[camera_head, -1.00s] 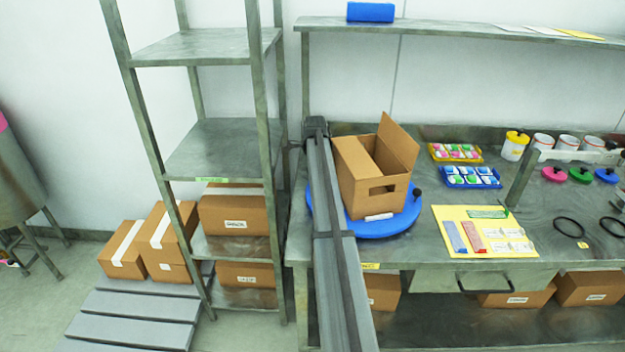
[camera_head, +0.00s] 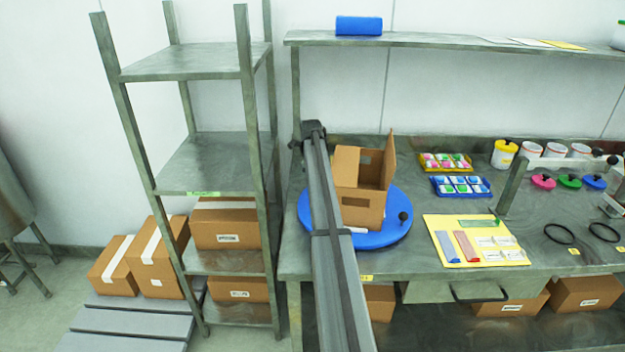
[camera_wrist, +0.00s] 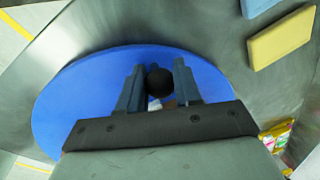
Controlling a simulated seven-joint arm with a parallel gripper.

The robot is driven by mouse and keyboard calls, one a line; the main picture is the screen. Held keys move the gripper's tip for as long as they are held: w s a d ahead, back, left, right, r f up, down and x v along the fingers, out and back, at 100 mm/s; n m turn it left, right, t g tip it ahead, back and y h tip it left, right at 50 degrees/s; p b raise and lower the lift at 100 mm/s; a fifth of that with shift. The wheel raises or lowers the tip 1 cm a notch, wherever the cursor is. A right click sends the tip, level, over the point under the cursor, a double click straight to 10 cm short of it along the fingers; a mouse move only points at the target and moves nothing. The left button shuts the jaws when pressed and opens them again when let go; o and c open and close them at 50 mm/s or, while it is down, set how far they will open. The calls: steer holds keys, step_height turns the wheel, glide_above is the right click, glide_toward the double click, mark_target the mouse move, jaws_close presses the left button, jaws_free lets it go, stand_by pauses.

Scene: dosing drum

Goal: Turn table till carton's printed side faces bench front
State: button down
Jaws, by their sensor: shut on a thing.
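The open brown carton (camera_head: 361,207) stands on the blue turntable (camera_head: 393,236), flaps up. Its face toward the bench front has a hand hole; I see no print on it. A small white strip (camera_head: 357,230) lies at its base. One black knob (camera_head: 404,216) stands at the turntable's right edge, free in the head view. In the wrist view, my gripper (camera_wrist: 158,68) is shut on a black knob (camera_wrist: 159,82) over the blue turntable (camera_wrist: 75,95). In the head view my arm hides the gripper and the turntable's left part.
A yellow sheet (camera_head: 447,255) with cards lies right of the turntable. Blue (camera_head: 461,195) and yellow (camera_head: 429,169) trays of small packs stand behind it. A steel rack (camera_head: 190,165) stands close on the left. A shelf (camera_head: 430,40) runs above the bench.

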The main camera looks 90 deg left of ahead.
steer(key=shift+w+a, duration=0.25)
steer(key=shift+a, duration=0.05)
stand_by(0.4)
steer(key=c, duration=0.8)
jaws_free()
step_height(320, 180, up, 14)
steer(key=s+d, duration=0.1)
steer(key=d, duration=0.1)
steer(key=shift+d+f, duration=0.2)
steer(key=shift+d, duration=0.05)
